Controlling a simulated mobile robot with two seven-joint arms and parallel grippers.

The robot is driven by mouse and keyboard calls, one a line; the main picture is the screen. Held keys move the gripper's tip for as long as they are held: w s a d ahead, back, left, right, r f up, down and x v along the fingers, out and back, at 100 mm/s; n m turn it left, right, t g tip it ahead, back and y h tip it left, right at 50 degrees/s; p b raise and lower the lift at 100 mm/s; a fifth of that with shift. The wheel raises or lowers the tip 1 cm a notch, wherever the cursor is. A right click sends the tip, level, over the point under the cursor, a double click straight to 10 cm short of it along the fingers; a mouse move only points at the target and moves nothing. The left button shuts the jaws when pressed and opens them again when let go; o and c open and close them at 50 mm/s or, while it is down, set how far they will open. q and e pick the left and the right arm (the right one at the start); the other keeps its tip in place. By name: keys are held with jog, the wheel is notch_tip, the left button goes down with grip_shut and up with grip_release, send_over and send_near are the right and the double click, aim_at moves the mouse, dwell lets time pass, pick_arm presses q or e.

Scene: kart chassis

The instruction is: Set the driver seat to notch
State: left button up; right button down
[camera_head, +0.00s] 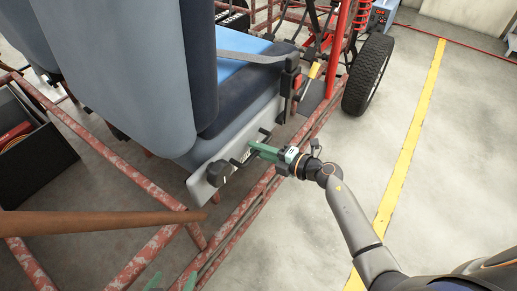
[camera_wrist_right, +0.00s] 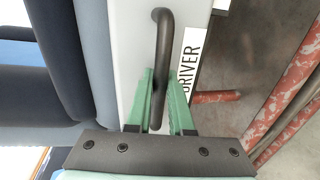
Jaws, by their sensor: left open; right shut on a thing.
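The driver seat (camera_head: 125,65) is blue and grey and sits in the kart frame at the upper left of the head view. A pale grey panel (camera_head: 205,188) runs along its lower side, with a black knob (camera_head: 218,173) near its rear end. My right gripper (camera_head: 254,149) is shut on a black bar handle on that panel. The right wrist view shows the handle (camera_wrist_right: 163,40) between the green fingers, beside a label reading DRIVER (camera_wrist_right: 188,65). My left gripper (camera_head: 172,281) shows only its green fingertips at the bottom edge, apart and empty. The notch marks cannot be made out.
Rusty red frame tubes (camera_head: 112,160) surround the seat, and a brown tube (camera_head: 95,221) crosses at lower left. A dark bin (camera_head: 45,165) stands at left. A wheel (camera_head: 369,75) is at upper right. Floor with a yellow line (camera_head: 412,135) is clear at right.

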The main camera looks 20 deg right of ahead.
pick_arm(q)
jog(key=shift+w+r, duration=0.15)
jog(key=shift+w, duration=0.15)
dwell(0.4)
pick_arm(e)
jog(key=shift+w+d+r+p, duration=0.1)
jog(key=shift+w+d+p, duration=0.1)
jog(key=shift+d+p, duration=0.2)
jog(key=shift+w, duration=0.1)
jog(key=c, duration=1.1)
grip_release()
jog(key=o, duration=0.3)
pick_arm(q)
jog(key=shift+s+a, duration=0.2)
jog(key=shift+s, duration=0.25)
pick_arm(e)
jog(key=shift+a, duration=0.1)
